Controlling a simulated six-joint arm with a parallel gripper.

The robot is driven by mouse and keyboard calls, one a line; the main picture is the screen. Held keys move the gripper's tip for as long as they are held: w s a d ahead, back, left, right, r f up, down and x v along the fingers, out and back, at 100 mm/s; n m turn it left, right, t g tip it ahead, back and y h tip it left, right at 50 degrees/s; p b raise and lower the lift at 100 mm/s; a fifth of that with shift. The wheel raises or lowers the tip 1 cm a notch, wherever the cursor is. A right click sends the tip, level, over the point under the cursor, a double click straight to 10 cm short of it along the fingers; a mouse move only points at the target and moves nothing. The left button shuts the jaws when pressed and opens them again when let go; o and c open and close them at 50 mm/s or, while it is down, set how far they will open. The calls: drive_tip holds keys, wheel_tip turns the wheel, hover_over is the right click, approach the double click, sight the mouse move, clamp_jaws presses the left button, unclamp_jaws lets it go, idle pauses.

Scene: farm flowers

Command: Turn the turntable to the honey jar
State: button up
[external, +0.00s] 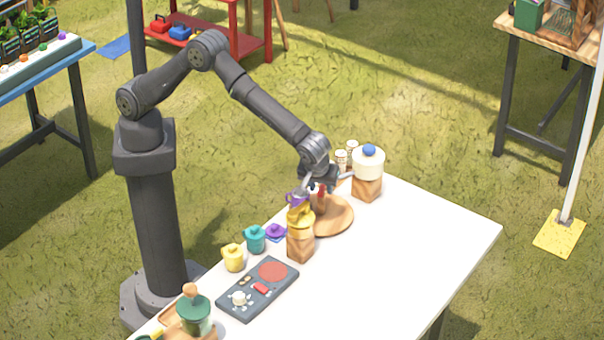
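The turntable (340,220) is a round wooden disc near the far end of the white table. My gripper (311,188) is low over its left part, by a small red item (321,191) there. Whether the fingers touch anything is too small to tell, and so is their opening. A yellow pot (300,216) on a wooden block (300,244) stands in front of the turntable and hides part of it. A purple item (296,198) shows above the yellow pot. I cannot tell for sure which thing is the honey jar.
A white pot with a blue knob (368,163) stands on a wooden block behind the turntable, near small white-topped jars (341,158). Teal (255,239) and yellow (233,257) cups, a dark panel (258,288) and a green jar (195,315) are nearer. The table's right side is clear.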

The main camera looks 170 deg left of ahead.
drive_tip(key=v, duration=1.7)
drive_tip(key=shift+r, duration=0.2)
drive_tip(key=shift+w+d, duration=0.1)
drive_tip(key=shift+c, duration=0.3)
